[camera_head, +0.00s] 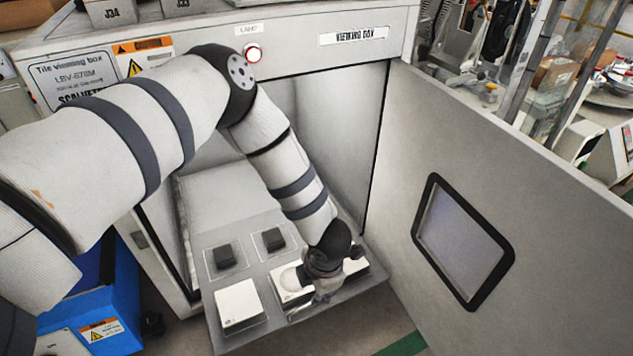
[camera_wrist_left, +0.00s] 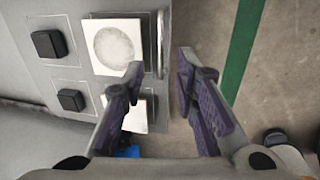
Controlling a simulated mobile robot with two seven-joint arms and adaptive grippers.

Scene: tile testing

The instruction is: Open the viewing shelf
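The viewing box (camera_head: 300,60) stands ahead with its door (camera_head: 480,150) swung wide open to the right. The grey viewing shelf (camera_head: 268,268) sticks out of the box's front opening; it fills the left of the left wrist view (camera_wrist_left: 72,20). White tiles (camera_head: 240,305) and black blocks (camera_head: 225,256) sit on it. A thin metal handle (camera_wrist_left: 160,45) runs along its front edge. My left gripper (camera_wrist_left: 162,72) is open at this edge, one finger over the shelf side and one over the floor. Whether it touches the handle is unclear. My right gripper is not in view.
The door has a black-framed window (camera_head: 462,240). A blue bin (camera_head: 112,300) stands at lower left. Bare floor with a green stripe (camera_wrist_left: 243,50) lies in front of the shelf.

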